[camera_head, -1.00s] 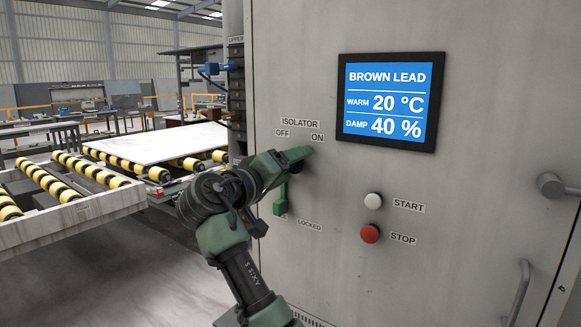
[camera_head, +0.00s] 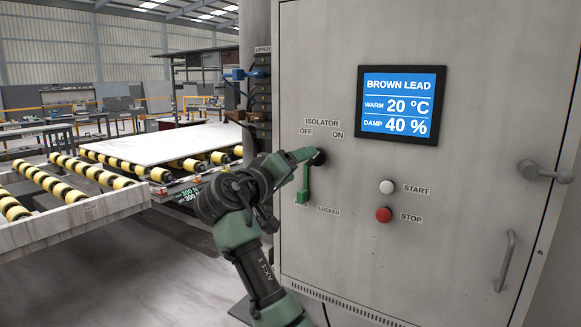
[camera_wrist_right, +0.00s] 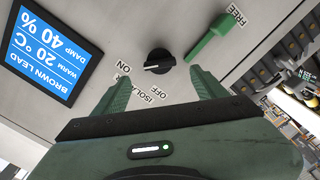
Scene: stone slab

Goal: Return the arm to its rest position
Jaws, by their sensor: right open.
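My right gripper (camera_head: 306,156) is in front of the grey cabinet (camera_head: 455,70), beside the black isolator knob (camera_head: 319,157). In the right wrist view the gripper (camera_wrist_right: 159,74) is open and empty. The knob (camera_wrist_right: 159,61) lies just beyond and between its fingertips, apart from them, and its white mark points toward the ON label (camera_wrist_right: 124,67). A green lever (camera_head: 303,188) hangs down below the knob; in the wrist view it (camera_wrist_right: 211,38) points toward the FREE label. My left gripper is not in view.
The cabinet carries a blue screen (camera_head: 400,103), a white START button (camera_head: 387,187), a red STOP button (camera_head: 384,215) and a protruding handle (camera_head: 545,172). A stone slab (camera_head: 165,142) lies on yellow-and-black rollers to the left. Open floor lies between the rollers and cabinet.

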